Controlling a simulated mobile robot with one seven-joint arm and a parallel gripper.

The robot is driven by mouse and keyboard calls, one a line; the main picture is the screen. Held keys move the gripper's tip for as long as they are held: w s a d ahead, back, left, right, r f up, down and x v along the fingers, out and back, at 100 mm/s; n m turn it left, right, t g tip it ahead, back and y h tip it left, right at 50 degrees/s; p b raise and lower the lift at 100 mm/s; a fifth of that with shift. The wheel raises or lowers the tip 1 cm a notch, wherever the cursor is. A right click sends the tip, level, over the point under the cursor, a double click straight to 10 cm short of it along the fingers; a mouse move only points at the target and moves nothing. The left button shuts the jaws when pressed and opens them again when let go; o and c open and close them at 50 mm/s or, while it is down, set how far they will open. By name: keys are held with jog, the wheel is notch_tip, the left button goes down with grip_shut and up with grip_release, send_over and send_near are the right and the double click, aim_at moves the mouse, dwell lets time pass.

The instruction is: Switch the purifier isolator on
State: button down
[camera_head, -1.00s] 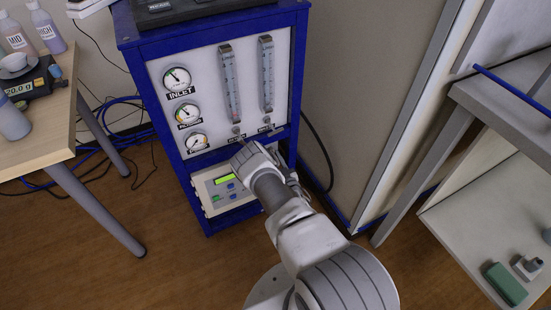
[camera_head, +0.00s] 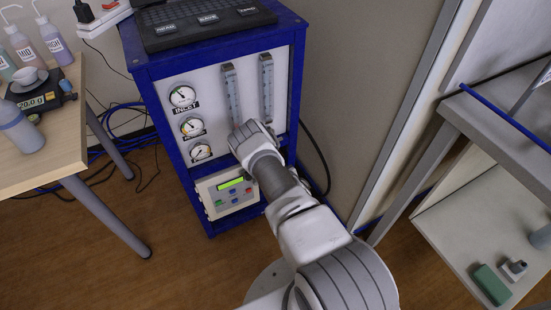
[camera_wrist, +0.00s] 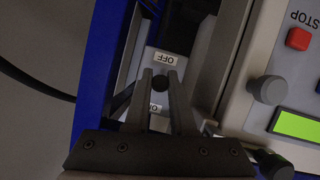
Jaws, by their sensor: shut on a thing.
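The purifier isolator shows in the wrist view as a small dark round handle (camera_wrist: 158,83) on a pale plate. An OFF label (camera_wrist: 163,59) shows beyond the handle, and a partly hidden ON label (camera_wrist: 155,107) lies on the near side. Both read upside down. My gripper (camera_wrist: 160,76) has its two fingers on either side of the handle, shut on it. In the head view my wrist covers the isolator and my fingertips, in front of the blue-framed analyser cabinet (camera_head: 208,225).
A control box (camera_head: 228,194) with a lit green display and buttons is close beside my gripper; its red STOP button (camera_wrist: 299,38) shows in the wrist view. Gauges (camera_head: 183,97) and flow tubes (camera_head: 266,85) are above. A bench (camera_head: 50,160) stands left, shelves (camera_head: 480,210) right.

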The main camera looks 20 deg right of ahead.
jog(key=r+g+p, duration=0.2)
jog(key=shift+w+g, duration=0.15)
jog(key=shift+g, duration=0.25)
jog(key=shift+w+r+g+p, duration=0.1)
jog(key=shift+r+g+p, duration=0.15)
jog(key=shift+g, duration=0.45)
jog(key=shift+w+r+g+p, duration=0.1)
jog(key=shift+g+p, duration=0.15)
jog(key=shift+g, duration=0.75)
jog(key=c, duration=0.8)
grip_release()
jog(key=shift+o, duration=0.2)
jog(key=p+v, duration=0.5)
jog(key=v, duration=1.2)
jog(key=shift+s, duration=0.2)
